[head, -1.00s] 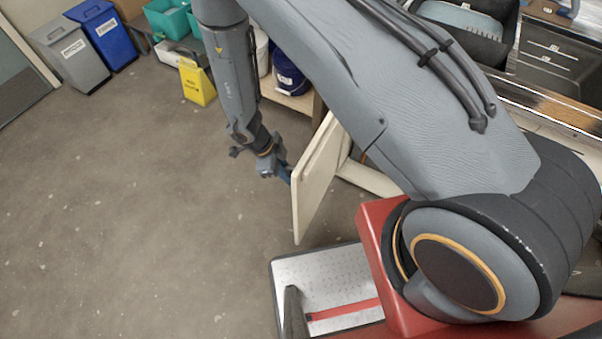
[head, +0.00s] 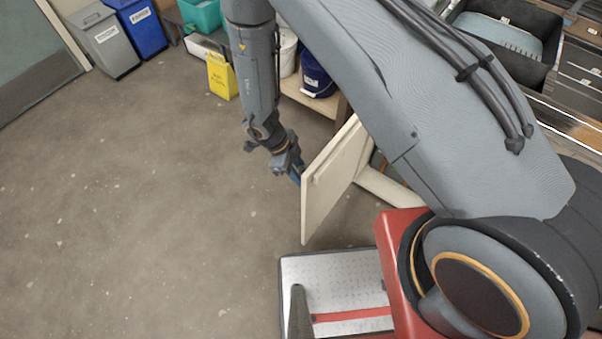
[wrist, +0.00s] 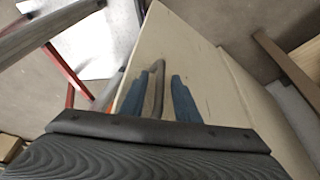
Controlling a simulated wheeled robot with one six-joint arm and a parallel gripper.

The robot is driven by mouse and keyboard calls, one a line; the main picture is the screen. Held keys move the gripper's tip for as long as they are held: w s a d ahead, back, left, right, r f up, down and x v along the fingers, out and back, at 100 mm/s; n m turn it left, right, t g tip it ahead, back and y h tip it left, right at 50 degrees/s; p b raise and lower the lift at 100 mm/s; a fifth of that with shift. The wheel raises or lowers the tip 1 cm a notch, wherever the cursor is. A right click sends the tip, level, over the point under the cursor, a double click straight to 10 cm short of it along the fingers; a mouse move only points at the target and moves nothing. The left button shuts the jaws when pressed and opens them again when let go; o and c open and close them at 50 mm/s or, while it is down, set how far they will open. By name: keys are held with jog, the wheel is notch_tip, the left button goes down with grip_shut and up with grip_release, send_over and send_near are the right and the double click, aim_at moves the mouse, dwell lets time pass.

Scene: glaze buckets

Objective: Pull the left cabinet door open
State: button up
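The cabinet door (head: 332,180) is a cream panel standing swung well out from the cabinet in the head view. In the wrist view the door (wrist: 215,85) fills the middle, with a grey-brown bar handle (wrist: 157,85) on its face. My gripper (wrist: 158,88) has its two blue fingers on either side of this handle, with narrow gaps showing, so it appears open around the bar. In the head view my gripper (head: 294,174) is at the door's outer left side. The handle is hidden there.
A blue bucket (head: 317,78) and a white bucket stand on the cabinet's shelf. A yellow floor sign (head: 221,77), a grey bin (head: 107,42) and a blue bin (head: 139,28) stand at the back left. Floor left of the door is clear.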

jog(key=b+v, duration=0.1)
jog(key=v, duration=0.6)
jog(key=shift+r+b, duration=0.35)
jog(key=shift+b, duration=0.05)
jog(key=shift+a, duration=0.15)
